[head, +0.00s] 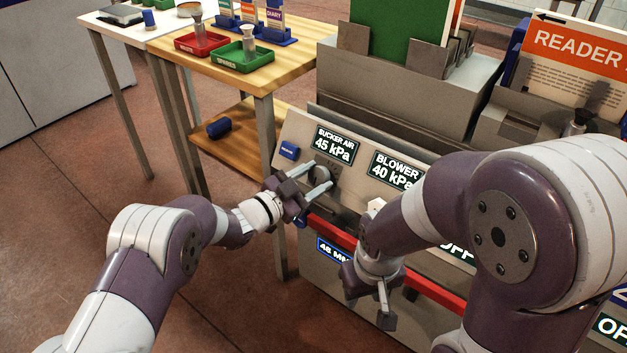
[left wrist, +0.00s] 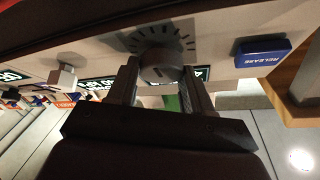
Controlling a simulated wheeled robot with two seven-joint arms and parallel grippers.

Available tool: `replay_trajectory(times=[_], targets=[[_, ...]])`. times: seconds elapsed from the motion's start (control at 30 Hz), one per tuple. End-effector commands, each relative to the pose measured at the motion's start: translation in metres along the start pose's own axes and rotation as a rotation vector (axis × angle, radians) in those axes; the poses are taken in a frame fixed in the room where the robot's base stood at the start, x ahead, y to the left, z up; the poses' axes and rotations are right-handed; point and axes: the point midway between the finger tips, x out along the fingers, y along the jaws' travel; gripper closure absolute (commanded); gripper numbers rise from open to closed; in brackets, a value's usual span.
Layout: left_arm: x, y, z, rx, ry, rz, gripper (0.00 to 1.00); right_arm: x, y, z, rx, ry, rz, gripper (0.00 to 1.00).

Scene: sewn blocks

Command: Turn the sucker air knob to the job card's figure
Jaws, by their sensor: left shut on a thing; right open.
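The sucker air display (head: 333,145) reads 45 kPa on the sloped panel. Its dark round knob (left wrist: 158,66) is ringed by scale marks in the left wrist view. My left gripper (head: 318,177) is shut on this knob, one finger on each side. In the head view its fingers partly cover the knob. My right gripper (head: 376,301) is open and empty, low in front of the machine near the red rail. I cannot make out a job card with a sucker air figure; a large orange-headed card (head: 575,55) stands at the right, its small print unreadable.
A blue release button (left wrist: 262,52) sits beside the knob. The blower display (head: 393,172) reads 40 kPa, with a pale knob (left wrist: 65,76) along the panel. A red rail (head: 333,231) crosses below. A wooden table (head: 262,75) with trays stands behind left.

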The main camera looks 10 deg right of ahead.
Motion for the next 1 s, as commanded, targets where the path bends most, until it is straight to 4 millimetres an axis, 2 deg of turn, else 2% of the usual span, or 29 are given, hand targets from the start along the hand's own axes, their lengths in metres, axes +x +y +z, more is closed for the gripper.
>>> replay_trajectory(times=[0.37,1.0], targets=[[0.000,-0.003,0.000,0.301,0.021,0.183,0.80,-0.008,0.000,-0.001,0.000,0.000,0.000,0.57],[0.000,-0.006,-0.001,0.769,0.060,0.470,0.80,-0.038,0.000,-0.004,0.000,0.000,0.000,0.57]])
